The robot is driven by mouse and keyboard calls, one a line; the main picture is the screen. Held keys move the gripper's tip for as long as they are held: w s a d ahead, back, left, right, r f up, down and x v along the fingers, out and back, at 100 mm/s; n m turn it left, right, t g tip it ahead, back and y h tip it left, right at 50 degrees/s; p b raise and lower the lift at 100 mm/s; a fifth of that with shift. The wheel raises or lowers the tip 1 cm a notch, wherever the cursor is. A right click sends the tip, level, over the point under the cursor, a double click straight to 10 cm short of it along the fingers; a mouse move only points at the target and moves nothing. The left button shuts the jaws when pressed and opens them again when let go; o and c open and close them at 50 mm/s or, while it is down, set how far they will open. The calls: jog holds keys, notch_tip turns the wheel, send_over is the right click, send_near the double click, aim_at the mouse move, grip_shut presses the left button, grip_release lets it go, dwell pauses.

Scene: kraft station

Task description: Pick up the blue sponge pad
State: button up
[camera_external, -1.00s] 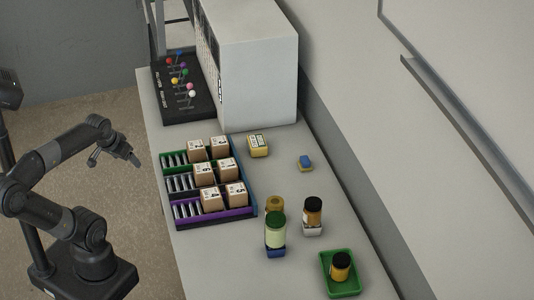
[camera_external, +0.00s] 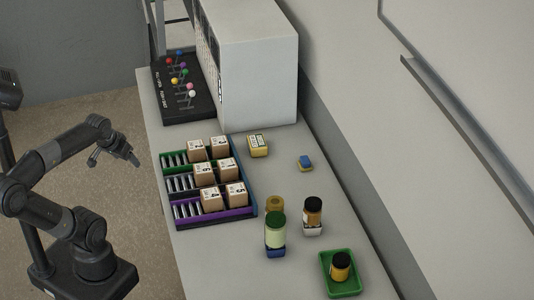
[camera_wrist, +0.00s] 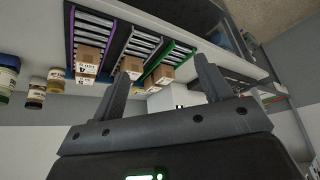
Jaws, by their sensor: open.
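The blue sponge pad (camera_external: 305,161) lies on the bench toward its wall side, right of the yellow box, with a tan layer showing along its lower edge. It is small in the external view, and I cannot make it out in the wrist view. My gripper (camera_external: 114,160) is off the left edge of the bench, well apart from the sponge pad. In the wrist view my gripper (camera_wrist: 165,75) has its two fingers spread with nothing held between them.
A rack (camera_external: 216,219) with rollers and several cardboard boxes stands between my gripper and the sponge pad. A yellow box (camera_external: 258,146), jars (camera_external: 275,232) and a green tray (camera_external: 327,264) stand on the bench. A white cabinet (camera_external: 262,70) is at the back. Bench around the sponge pad is clear.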

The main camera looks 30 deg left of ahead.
jog(key=w+d+r+n+h, duration=0.15)
jog(key=w+d+n, duration=0.3)
jog(key=w, duration=0.55)
jog(key=w+d+r+n+g+h, duration=0.1)
jog(key=w+d+r+n, duration=0.15)
jog(key=w+n, duration=0.45)
jog(key=w+d+r+n+h, duration=0.1)
jog(key=w+d+r+n, duration=0.2)
jog(key=w, duration=0.9)
jog(key=n+g, duration=0.2)
jog(key=n, duration=1)
send_over(304, 159)
jog(key=s+a, duration=0.3)
notch_tip(304, 159, down, 18)
jog(key=shift+t, duration=0.3)
jog(key=x, duration=0.9)
jog(key=shift+w+f, duration=0.1)
jog(key=shift+f, duration=0.15)
jog(key=shift+c, duration=0.3)
jog(key=c, duration=1)
